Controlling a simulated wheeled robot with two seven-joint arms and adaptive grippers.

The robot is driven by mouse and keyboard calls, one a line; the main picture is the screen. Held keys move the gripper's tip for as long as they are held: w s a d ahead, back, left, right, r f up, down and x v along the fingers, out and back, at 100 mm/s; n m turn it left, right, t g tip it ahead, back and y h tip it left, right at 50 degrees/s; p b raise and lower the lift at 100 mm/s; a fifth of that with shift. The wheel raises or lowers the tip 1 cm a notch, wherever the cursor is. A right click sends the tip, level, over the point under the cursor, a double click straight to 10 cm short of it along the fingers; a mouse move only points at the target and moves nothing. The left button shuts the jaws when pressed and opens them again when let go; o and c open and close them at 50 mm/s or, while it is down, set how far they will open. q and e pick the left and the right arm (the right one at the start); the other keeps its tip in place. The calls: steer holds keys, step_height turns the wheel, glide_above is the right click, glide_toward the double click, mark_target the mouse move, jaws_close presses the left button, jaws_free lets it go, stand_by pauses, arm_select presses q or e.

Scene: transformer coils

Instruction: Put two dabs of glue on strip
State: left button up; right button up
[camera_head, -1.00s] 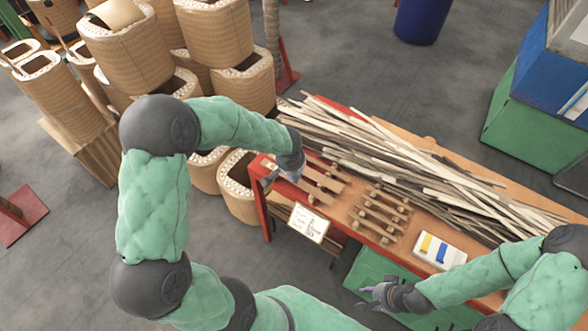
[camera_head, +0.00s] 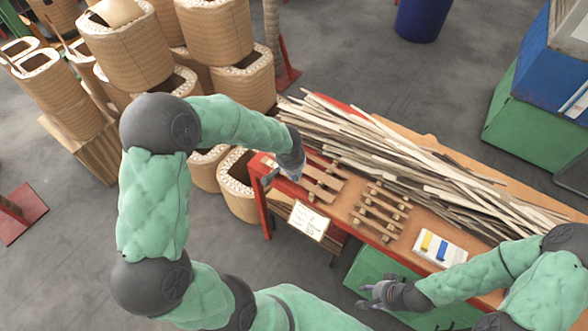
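Wooden strips (camera_head: 392,160) lie in a long loose pile along the back of the orange workbench (camera_head: 340,217). Two small groups of short strips set across other pieces lie in front of the pile, a left group (camera_head: 324,178) and a right group (camera_head: 381,212). My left gripper (camera_head: 292,176) hangs over the bench's left end, beside the left group. It is small and partly hidden by its own wrist, so its fingers and anything in them cannot be made out. My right gripper (camera_head: 370,295) is in front of the bench, fingers apart and empty. No glue can be made out.
A white tray with yellow and blue items (camera_head: 440,247) sits near the bench's front edge. A paper sign (camera_head: 308,221) hangs on the front edge. Large wound coils (camera_head: 225,78) stand behind on the left. A green cabinet (camera_head: 535,117) stands at the right.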

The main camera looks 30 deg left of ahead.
arm_select(q)
steer(key=shift+f+b, duration=0.25)
steer(key=shift+b, duration=0.05)
steer(key=shift+r, duration=0.1)
stand_by(0.3)
steer(key=shift+r+p, duration=1.7)
steer(key=shift+r, duration=0.7)
